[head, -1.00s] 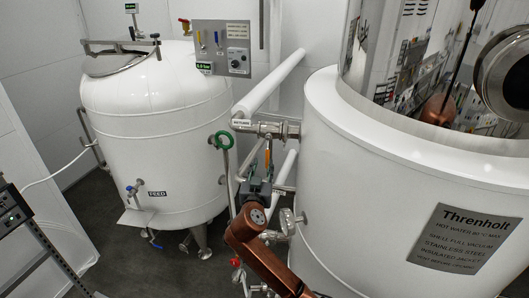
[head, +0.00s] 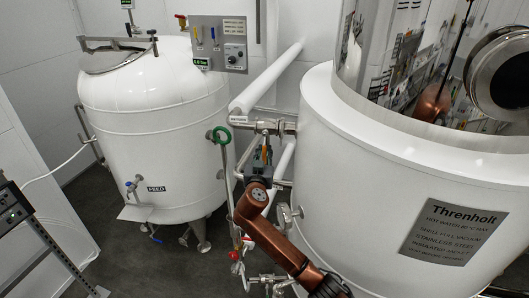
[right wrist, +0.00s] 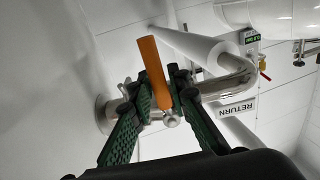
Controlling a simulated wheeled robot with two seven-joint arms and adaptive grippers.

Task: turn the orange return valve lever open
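The orange return valve lever (head: 264,153) stands on a metal valve in the pipe at the white tank's left side. In the right wrist view, the orange lever (right wrist: 153,68) tilts up and to the left from its metal hub, near the RETURN sign (right wrist: 237,108). My right gripper (head: 262,165) is just below the lever in the head view. Its two green fingers (right wrist: 160,95) stand on either side of the lever, with narrow gaps showing beside it, so it looks open around the lever. Contact is not clear. My left gripper is not in view.
A red-handled valve (head: 235,255) and pipework lie below. The large white tank (head: 370,190) bounds the right side, and the feed tank (head: 150,125) stands at left. Open floor shows at lower left.

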